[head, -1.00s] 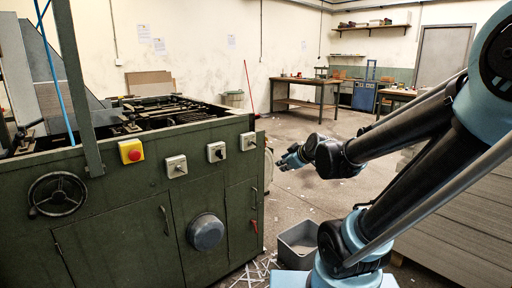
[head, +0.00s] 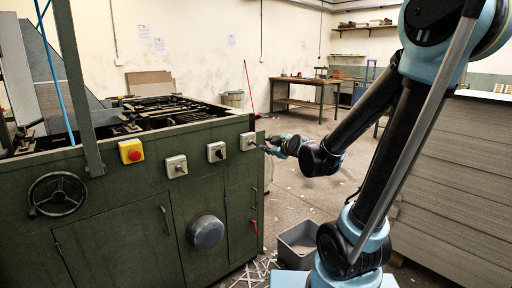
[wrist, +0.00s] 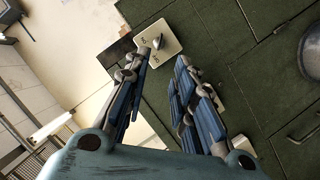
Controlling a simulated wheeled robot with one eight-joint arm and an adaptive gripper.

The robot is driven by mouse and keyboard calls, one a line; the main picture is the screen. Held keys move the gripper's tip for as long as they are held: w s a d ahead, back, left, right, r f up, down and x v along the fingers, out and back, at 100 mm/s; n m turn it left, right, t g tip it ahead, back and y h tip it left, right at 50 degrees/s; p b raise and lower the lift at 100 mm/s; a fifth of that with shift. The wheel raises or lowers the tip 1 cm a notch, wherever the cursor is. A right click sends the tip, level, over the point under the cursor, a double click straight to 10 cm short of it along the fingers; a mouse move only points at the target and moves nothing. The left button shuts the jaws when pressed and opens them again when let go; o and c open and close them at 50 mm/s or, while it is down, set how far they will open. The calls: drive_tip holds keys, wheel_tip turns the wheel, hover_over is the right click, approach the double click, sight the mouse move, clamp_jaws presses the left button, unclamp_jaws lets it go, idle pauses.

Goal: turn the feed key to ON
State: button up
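The green machine's front carries a row of pale switch plates. The rightmost plate (head: 248,141) is by the corner, and my gripper (head: 268,148) is just right of it in the head view. In the wrist view the plate (wrist: 174,49) lies just beyond my fingertips, tilted, with small dark lettering and a grey key or knob (wrist: 157,41) on it. My gripper (wrist: 161,64) is open, its blue-padded fingers apart with nothing between them. The left fingertip overlaps the plate's edge in the picture; I cannot tell whether it touches. The key's setting is too small to read.
Other switch plates (head: 176,166) (head: 216,152) and a red button on a yellow box (head: 131,151) sit left along the panel. A handwheel (head: 58,195) and a round grey cover (head: 206,232) stick out. A grey bin (head: 299,241) stands on the floor; board stacks (head: 455,190) fill the right.

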sight(253, 143)
drive_tip(key=x, duration=1.4)
idle(0.4)
drive_tip(key=shift+a+f, duration=0.1)
clamp_jaws()
